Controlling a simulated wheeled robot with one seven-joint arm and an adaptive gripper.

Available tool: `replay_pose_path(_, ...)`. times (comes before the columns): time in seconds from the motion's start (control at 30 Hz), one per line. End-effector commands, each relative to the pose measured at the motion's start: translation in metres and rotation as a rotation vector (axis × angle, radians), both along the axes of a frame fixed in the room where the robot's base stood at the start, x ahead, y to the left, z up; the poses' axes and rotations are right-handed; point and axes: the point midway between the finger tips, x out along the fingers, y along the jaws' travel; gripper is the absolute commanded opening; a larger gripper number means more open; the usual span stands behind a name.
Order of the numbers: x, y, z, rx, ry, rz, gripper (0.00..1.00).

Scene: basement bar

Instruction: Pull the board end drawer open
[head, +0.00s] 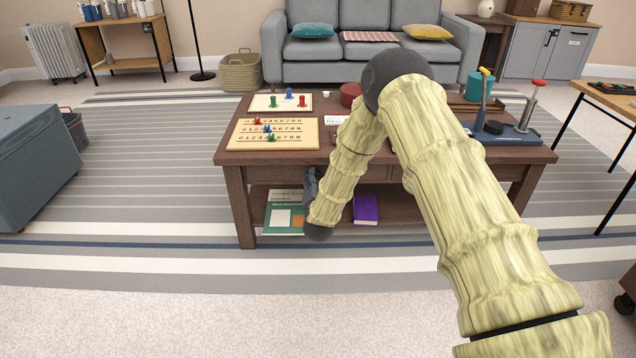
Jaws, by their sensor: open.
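A dark wooden coffee table (237,172) stands ahead of me, with game boards at its left end. The lower board (248,139) has number rows and red, blue and green figures. Another board (262,103) with several pegs lies behind it. My arm reaches over the table front and bends down. My gripper (311,184) shows as a small dark shape at the table's left front, below the top; its fingers are mostly hidden by my arm, and contact cannot be told. I cannot make out a drawer outline or handle there. No open drawer shows.
The shelf below holds books, including a green one (284,219) and a purple one (366,209). A blue tool with levers (515,135) stands on the table's right end. A grey chest (32,150) is at left. The striped rug (150,220) is clear in front.

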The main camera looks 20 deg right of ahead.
Motion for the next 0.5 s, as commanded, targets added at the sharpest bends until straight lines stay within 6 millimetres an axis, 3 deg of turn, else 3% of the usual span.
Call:
replay_pose_path(0.37,0.0044,-0.0013,0.0007,0.0,-0.001,-0.001,0.51)
replay_pose_path(0.5,0.0043,-0.0014,0.0007,0.0,-0.001,-0.001,0.26)
